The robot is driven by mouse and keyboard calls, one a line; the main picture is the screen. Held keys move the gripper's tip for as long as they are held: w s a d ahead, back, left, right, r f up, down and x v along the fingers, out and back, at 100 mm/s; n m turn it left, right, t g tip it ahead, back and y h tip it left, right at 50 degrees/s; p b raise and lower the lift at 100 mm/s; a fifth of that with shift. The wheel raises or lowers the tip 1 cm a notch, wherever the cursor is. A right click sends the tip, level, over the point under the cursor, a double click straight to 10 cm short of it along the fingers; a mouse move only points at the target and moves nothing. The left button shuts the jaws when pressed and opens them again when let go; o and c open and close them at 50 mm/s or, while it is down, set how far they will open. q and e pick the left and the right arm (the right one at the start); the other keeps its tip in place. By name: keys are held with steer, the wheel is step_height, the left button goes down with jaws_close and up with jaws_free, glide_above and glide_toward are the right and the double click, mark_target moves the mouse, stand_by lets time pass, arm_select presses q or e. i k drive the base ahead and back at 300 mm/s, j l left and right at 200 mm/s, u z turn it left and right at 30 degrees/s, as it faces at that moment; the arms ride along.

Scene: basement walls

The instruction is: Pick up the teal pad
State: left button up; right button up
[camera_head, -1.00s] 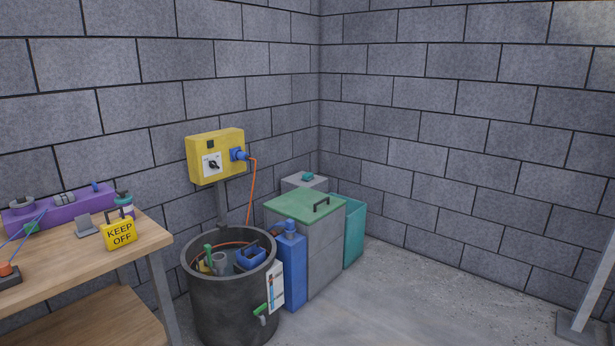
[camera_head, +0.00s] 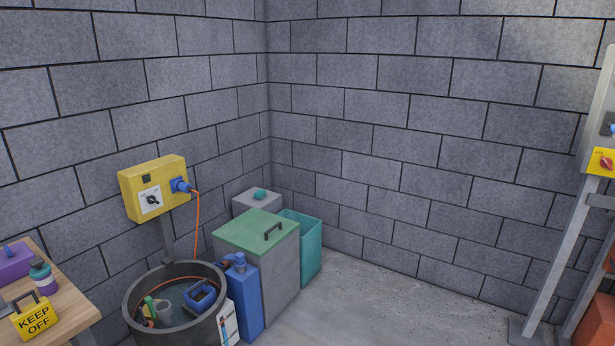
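A small teal item (camera_head: 260,195), which may be the teal pad, lies on top of a grey box (camera_head: 243,203) in the far corner. It is too small to make out its exact shape. The grey box stands behind a larger grey bin (camera_head: 280,265) with a green lid (camera_head: 250,230) and a dark handle. Neither of my grippers is in view.
A teal open bin (camera_head: 311,250), a blue container (camera_head: 243,295) and a black tub (camera_head: 130,322) of tools stand nearby. A wooden table (camera_head: 70,305) is at left, a metal frame (camera_head: 560,255) at right. The floor (camera_head: 400,310) between is clear.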

mark_target(260, 194)
steer(key=i+z, duration=0.4)
steer(key=i, duration=1.9)
